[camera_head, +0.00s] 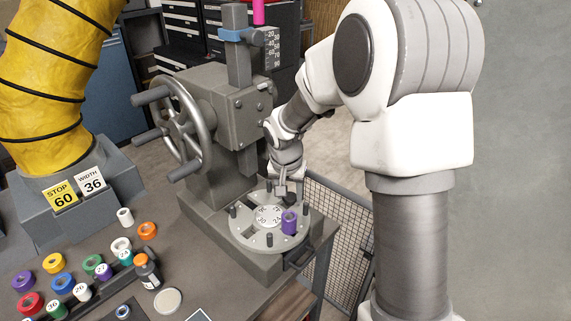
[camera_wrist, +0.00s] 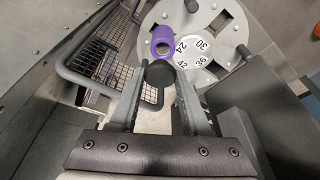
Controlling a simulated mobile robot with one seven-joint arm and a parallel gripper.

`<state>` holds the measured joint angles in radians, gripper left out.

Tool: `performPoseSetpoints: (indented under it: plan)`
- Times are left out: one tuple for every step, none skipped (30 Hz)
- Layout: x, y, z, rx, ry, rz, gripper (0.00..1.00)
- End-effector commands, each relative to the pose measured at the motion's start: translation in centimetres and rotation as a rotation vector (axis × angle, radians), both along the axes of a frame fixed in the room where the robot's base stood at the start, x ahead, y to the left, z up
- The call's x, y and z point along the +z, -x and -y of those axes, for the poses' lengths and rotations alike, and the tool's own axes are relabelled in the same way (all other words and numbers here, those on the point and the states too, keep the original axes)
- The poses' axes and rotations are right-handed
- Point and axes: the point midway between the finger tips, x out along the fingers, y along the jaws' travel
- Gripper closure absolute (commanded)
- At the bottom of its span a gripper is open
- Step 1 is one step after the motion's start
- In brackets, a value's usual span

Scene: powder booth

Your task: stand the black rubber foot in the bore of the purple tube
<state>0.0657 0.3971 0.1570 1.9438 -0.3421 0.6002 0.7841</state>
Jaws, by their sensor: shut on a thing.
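The purple tube (camera_head: 289,222) stands on the round grey plate of the press, near its right edge in the head view. In the wrist view the purple tube (camera_wrist: 164,38) shows its open bore just beyond my fingertips. My gripper (camera_head: 283,190) is over the plate, just above and behind the tube. It is shut on the black rubber foot, a dark round piece (camera_wrist: 159,74) between the fingertips in the wrist view. The foot looks apart from the tube, but the height gap cannot be told. In the head view the foot is small and hard to make out.
The round plate (camera_head: 245,236) carries several short dark pegs and a white numbered disc (camera_head: 268,216). The press's handwheel (camera_head: 178,125) stands left. Coloured rings and tubes and an orange-black bottle (camera_head: 147,270) lie on the bench at left. A wire mesh guard (camera_head: 335,225) is at right.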

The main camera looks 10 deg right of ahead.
Motion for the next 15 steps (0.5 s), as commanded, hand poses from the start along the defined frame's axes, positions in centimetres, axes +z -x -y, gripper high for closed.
performPoseSetpoints:
  plan:
    - [0.8,-0.1,0.1,-0.013,0.002,0.001,1.00]
    - [0.9,-0.1,0.1,-0.020,0.002,0.001,1.00]
    - [1.0,-0.2,0.1,-0.027,0.003,0.003,1.00]
    - [1.1,-0.2,0.1,-0.031,0.003,0.004,1.00]
    - [1.1,-0.2,0.1,-0.033,0.003,0.004,1.00]
    - [1.0,-0.3,0.1,-0.035,0.003,0.005,1.00]
    - [1.0,-0.3,0.1,-0.037,0.004,0.005,1.00]
    - [0.8,-0.3,0.1,-0.038,0.004,0.005,1.00]
    - [0.6,-0.3,0.1,-0.038,0.004,0.005,1.00]
    - [0.4,-0.3,0.1,-0.038,0.004,0.005,1.00]
    - [0.2,-0.3,0.1,-0.038,0.004,0.005,1.00]
    - [0.0,-0.2,0.1,-0.038,0.004,0.005,1.00]
    - [-0.3,-0.2,0.1,-0.038,0.004,0.005,1.00]
    - [-0.6,-0.2,0.1,-0.038,0.004,0.005,1.00]
    - [-0.9,-0.3,0.1,-0.036,0.003,0.005,1.00]
